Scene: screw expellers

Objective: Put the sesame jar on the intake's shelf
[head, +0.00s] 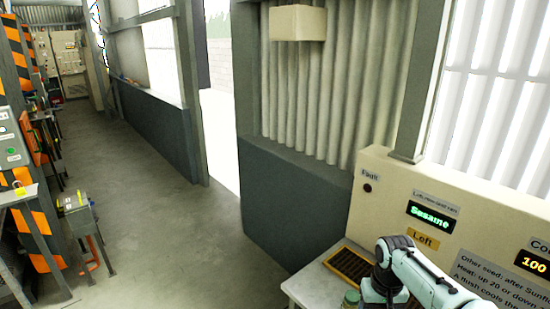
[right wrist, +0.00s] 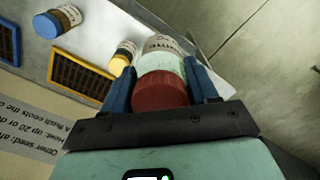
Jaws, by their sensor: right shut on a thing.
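My right gripper (right wrist: 162,80) is shut on a jar with a dark red lid (right wrist: 160,92), its blue fingers on either side. The jar has a pale green body and a whitish label that I cannot read, so I cannot confirm it is the sesame jar. It is over or beside the pale shelf (right wrist: 100,22); whether it touches is unclear. In the head view my right arm covers part of the shelf (head: 305,287), and a jar top (head: 350,298) shows at the bottom edge. A cream panel (head: 385,170) behind has a display reading "Sesame" (head: 431,216). My left gripper is out of view.
On the shelf are a yellow-lidded jar (right wrist: 121,58), a blue-lidded jar (right wrist: 56,22), a yellow-framed grate (right wrist: 82,75) and a blue-framed grate (right wrist: 8,42). The head view shows one dark grate (head: 349,266) below a "Left" label (head: 425,240). Open floor (head: 150,220) lies left.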

